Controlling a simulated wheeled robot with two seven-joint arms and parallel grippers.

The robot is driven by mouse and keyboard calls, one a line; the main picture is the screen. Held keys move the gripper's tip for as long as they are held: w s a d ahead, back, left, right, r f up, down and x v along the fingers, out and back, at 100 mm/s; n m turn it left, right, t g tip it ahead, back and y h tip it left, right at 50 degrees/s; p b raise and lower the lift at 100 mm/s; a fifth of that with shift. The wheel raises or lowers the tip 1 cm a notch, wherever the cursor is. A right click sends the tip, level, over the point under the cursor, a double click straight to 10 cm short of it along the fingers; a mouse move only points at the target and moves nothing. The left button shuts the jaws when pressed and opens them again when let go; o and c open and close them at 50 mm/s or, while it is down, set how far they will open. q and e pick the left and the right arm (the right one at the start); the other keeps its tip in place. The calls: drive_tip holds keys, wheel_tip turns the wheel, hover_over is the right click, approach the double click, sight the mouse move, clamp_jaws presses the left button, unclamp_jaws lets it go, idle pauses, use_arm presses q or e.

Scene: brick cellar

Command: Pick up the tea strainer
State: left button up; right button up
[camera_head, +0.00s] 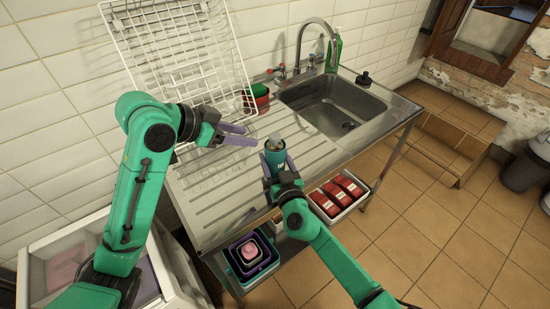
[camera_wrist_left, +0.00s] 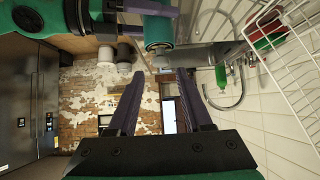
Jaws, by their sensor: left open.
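My left gripper (camera_head: 238,135) is open and empty over the ridged steel drainboard (camera_head: 215,185), its fingers pointing right toward a teal canister (camera_head: 275,158). My left fingers (camera_wrist_left: 155,92) also show spread apart in the left wrist view. The canister has a greyish top and stands between the fingers of my right gripper (camera_head: 278,163), which looks shut on it. The canister (camera_wrist_left: 158,32) shows at the top of the left wrist view, apart from my left fingers. I cannot clearly make out a tea strainer; the small grey shape on the canister's top is too small to tell.
A white wire rack (camera_head: 175,50) leans on the tiled wall behind my left gripper. Red and green containers (camera_head: 258,97) stand beside the sink (camera_head: 335,105). Red packs (camera_head: 338,195) and nested boxes (camera_head: 252,255) sit below the drainboard.

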idle(0.3)
use_arm(q)
drive_tip(key=shift+o, duration=1.8)
drive_tip(key=shift+w+d+r, duration=0.1)
drive_tip(key=shift+d, duration=0.15)
drive_tip(key=n+g+y, duration=0.5)
drive_tip(key=n+y, duration=0.3)
drive_tip(key=n, duration=0.1)
approach(275, 135)
drive_tip(key=shift+t, duration=0.3)
drive_tip(key=f, duration=0.8)
drive_tip(key=shift+w+d+f, duration=0.1)
drive_tip(key=shift+w+f, duration=0.25)
drive_tip(key=shift+f, duration=0.05)
